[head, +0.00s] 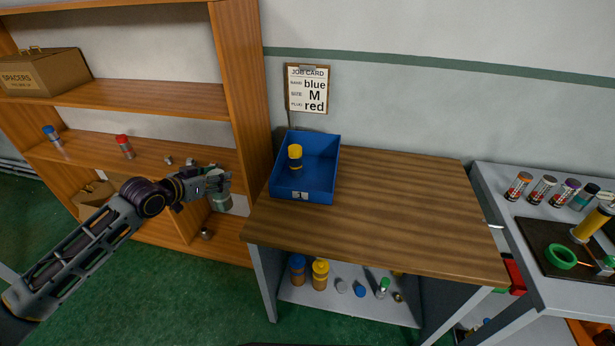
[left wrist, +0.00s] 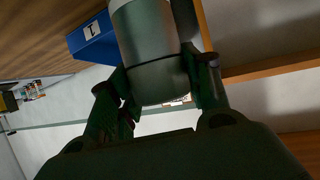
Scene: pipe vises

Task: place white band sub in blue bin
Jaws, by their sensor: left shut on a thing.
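My left gripper (head: 219,182) is at the right end of the bookshelf, left of the worktable. It is shut on a grey cylindrical sub (head: 222,203), which hangs below the fingers. A yellow piece with a dark band (head: 295,157) stands inside the bin. My right gripper is not in view.
The worktable (head: 400,205) is clear right of the bin. The wooden shelf upright (head: 238,80) stands close to my gripper. Red-topped (head: 124,146) and blue-topped (head: 51,134) pieces stand on the shelf. Several pieces sit under the table. A job card (head: 307,90) hangs on the wall.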

